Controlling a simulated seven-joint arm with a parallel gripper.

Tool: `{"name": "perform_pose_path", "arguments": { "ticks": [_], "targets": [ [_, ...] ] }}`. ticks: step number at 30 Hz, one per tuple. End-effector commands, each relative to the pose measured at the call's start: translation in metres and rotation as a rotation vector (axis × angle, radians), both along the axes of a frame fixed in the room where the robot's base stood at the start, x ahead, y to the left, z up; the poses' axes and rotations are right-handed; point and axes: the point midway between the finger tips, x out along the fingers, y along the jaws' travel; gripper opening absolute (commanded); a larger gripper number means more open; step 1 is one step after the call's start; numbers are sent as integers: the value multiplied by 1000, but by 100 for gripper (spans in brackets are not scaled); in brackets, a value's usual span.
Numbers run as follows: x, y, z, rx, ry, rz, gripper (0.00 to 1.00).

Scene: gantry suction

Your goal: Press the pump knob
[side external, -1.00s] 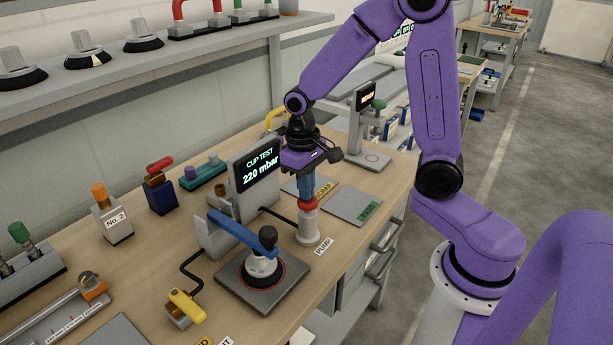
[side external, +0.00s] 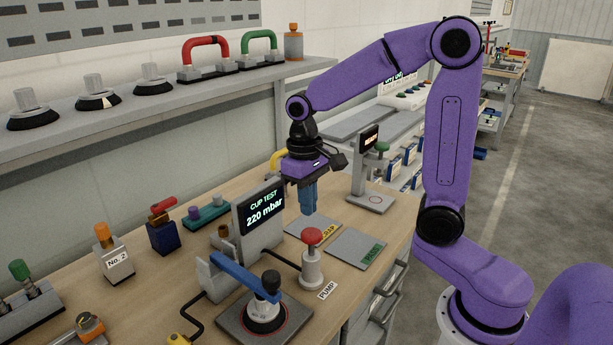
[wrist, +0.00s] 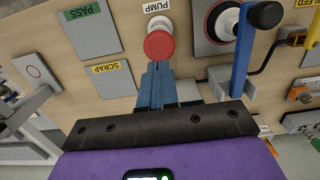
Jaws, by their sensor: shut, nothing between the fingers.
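The pump (side external: 312,267) is a pale grey post with a red mushroom knob (side external: 312,236) on top, standing upright on the bench beside the PUMP label (side external: 327,290). The red knob also shows in the wrist view (wrist: 159,45), just beyond my fingertips. My gripper (side external: 308,212) has blue fingers that are shut and empty. It points down and is above and behind the knob in the side view, apart from it. The cup test display (side external: 259,212) reads 220 mbar.
A cup fixture with a blue lever (side external: 240,275) stands left of the pump. The SCRAP pad (side external: 304,227) and PASS pad (side external: 358,249) lie flat on the bench (side external: 190,265). A shelf (side external: 180,115) runs along the wall.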

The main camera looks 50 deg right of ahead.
Motion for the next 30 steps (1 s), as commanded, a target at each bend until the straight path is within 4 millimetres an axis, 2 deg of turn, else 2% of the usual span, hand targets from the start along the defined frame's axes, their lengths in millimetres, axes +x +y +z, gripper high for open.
{"name": "perform_pose_path", "arguments": {
  "ticks": [1,6,12,30],
  "targets": [
    [2,0,12,1,-7,0,0],
    [3,0,40,1,-6,0,0],
    [4,0,58,0,-2,1,0],
    [4,0,61,0,-1,0,0]
  ]
}}
